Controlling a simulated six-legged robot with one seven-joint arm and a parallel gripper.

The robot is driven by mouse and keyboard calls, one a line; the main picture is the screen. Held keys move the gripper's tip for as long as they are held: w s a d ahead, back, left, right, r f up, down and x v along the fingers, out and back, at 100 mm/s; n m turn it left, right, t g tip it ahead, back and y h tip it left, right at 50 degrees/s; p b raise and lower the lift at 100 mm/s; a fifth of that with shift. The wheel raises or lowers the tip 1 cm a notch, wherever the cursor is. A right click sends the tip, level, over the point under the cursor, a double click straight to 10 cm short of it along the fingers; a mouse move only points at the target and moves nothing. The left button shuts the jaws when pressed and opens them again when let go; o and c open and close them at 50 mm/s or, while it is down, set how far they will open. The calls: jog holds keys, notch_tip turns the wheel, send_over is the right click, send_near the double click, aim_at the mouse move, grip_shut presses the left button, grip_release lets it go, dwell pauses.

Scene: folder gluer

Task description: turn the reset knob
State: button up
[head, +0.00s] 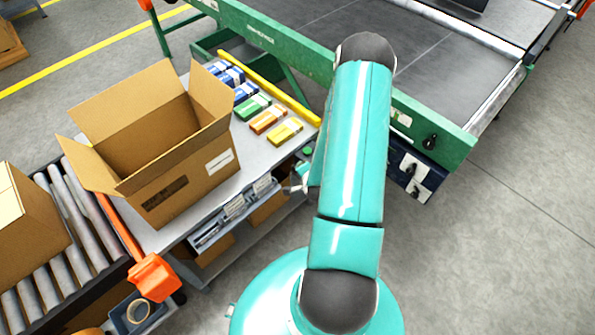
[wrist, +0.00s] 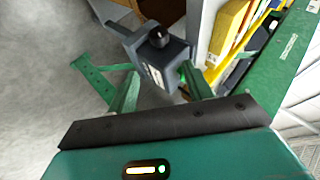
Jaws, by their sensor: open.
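A small dark grey control box (wrist: 165,62) shows in the wrist view, with a round black knob (wrist: 158,38) on it and a pale label on one face. I cannot read whether this is the reset knob. My gripper (wrist: 162,78) is open, its two green fingers apart on either side of the lower part of the box; the knob lies beyond the fingertips. I cannot tell whether they touch the box. In the head view my gripper (head: 298,180) is mostly hidden behind my arm, beside the table's right edge.
A green machine frame (head: 455,150) carries another dark knob (head: 430,142), with a dark blue box (head: 412,168) below. An open cardboard box (head: 165,150) and several small cartons stand on the grey table (head: 215,195). A roller conveyor (head: 75,215) is at left. The floor at right is clear.

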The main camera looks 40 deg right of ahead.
jog(key=s+a+f+m+t+h, duration=0.2)
jog(key=s+a+f+m+t, duration=0.15)
jog(key=s+f+t, duration=0.45)
jog(key=shift+m+t, duration=0.4)
jog(key=shift+m, duration=0.05)
jog(key=x, duration=1.5)
jog(key=shift+a+r, duration=0.1)
jog(key=shift+a, duration=0.15)
jog(key=c, duration=1)
jog(key=shift+o, duration=0.3)
